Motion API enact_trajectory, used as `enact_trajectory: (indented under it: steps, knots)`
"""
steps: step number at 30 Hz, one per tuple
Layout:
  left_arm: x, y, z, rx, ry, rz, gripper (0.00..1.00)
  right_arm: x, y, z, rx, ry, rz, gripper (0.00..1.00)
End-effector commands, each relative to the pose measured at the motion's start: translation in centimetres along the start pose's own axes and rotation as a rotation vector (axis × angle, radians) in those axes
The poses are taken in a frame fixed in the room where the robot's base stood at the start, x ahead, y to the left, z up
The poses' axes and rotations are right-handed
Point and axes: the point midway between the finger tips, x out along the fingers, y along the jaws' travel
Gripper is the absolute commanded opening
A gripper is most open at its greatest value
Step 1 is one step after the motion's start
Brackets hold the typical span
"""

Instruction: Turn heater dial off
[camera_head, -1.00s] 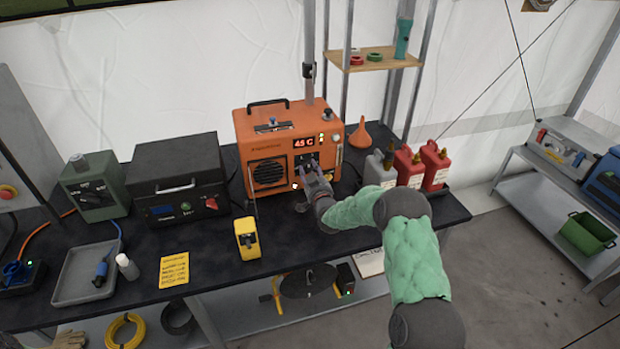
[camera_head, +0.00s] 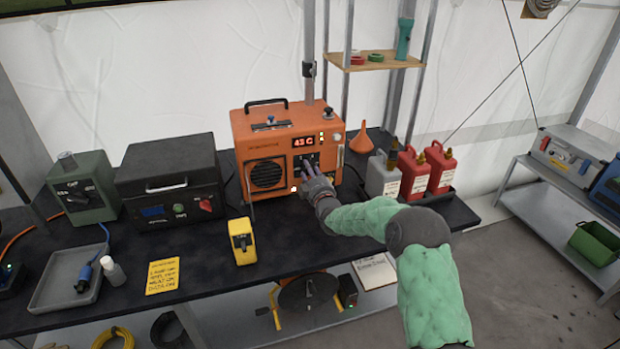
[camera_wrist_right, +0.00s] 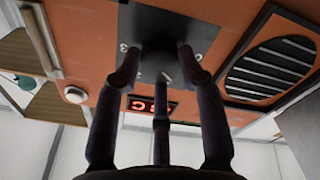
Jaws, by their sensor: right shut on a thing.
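The orange heater (camera_head: 268,125) stands at the back of the dark bench, with a lit red display (camera_head: 304,141) and a round black grille on its front. Its dial (camera_wrist_right: 160,68) is on a dark square plate below the display and is mostly hidden by my fingers in both views. My right gripper (camera_head: 308,171) reaches the heater front from the right. In the right wrist view its dark fingers are closed around the dial against the plate. The dial's exact pointer position is hard to tell. My left gripper is not in view.
A grey jug (camera_head: 383,176) and red jugs (camera_head: 414,175) stand close right of my right gripper, with an orange funnel (camera_head: 362,139) behind. A black box (camera_head: 170,180) is left of the heater. A yellow meter (camera_head: 243,241) stands in front.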

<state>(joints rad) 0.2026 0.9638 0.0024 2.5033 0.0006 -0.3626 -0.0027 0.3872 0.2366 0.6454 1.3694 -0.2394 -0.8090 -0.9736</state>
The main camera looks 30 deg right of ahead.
Motion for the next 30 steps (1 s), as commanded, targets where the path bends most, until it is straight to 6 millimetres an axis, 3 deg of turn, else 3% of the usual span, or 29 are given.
enact_trajectory:
  steps: [15, 30]
  knots:
    - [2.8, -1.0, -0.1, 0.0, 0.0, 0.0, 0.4, 0.0, -0.1, 0.0, -0.438, 0.013, -0.008, 0.07]
    - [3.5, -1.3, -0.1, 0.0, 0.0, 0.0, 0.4, 0.0, -0.1, 0.0, -0.607, 0.017, -0.014, 0.07]
